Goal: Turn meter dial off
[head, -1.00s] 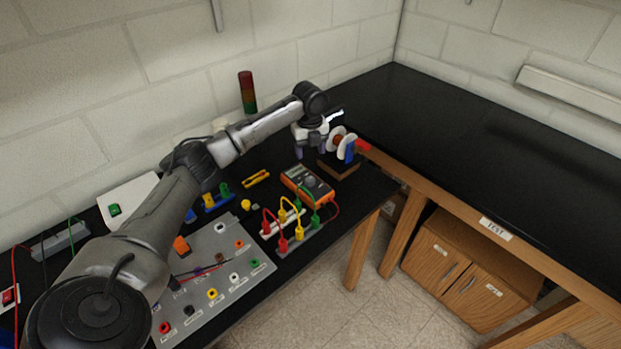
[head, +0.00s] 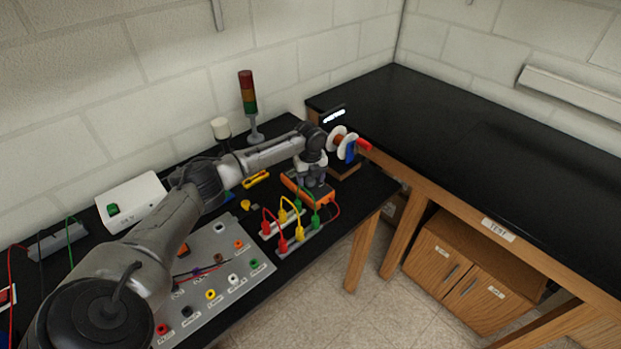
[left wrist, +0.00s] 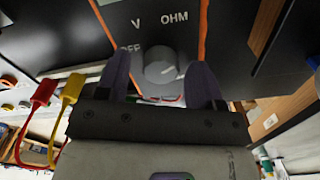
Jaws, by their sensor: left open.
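The orange-edged meter (head: 322,192) lies on the black bench, partly hidden under my left gripper in the head view. In the left wrist view the meter's dark face (left wrist: 150,28) fills the top, with the labels V, OHM and a partly covered OFF. Its round grey dial (left wrist: 166,66) sits just beyond and between the fingers of my left gripper (left wrist: 163,78). The fingers are apart, one on each side of the dial; I cannot tell whether they touch it. In the head view the left gripper (head: 308,182) points down over the meter. My right gripper is not in view.
Red, yellow and green plug leads (head: 290,225) stand in front of the meter. Wire spools (head: 342,142) on a wooden base stand behind it to the right. A signal tower (head: 249,105) stands at the wall. The right-hand bench (head: 480,140) is largely clear.

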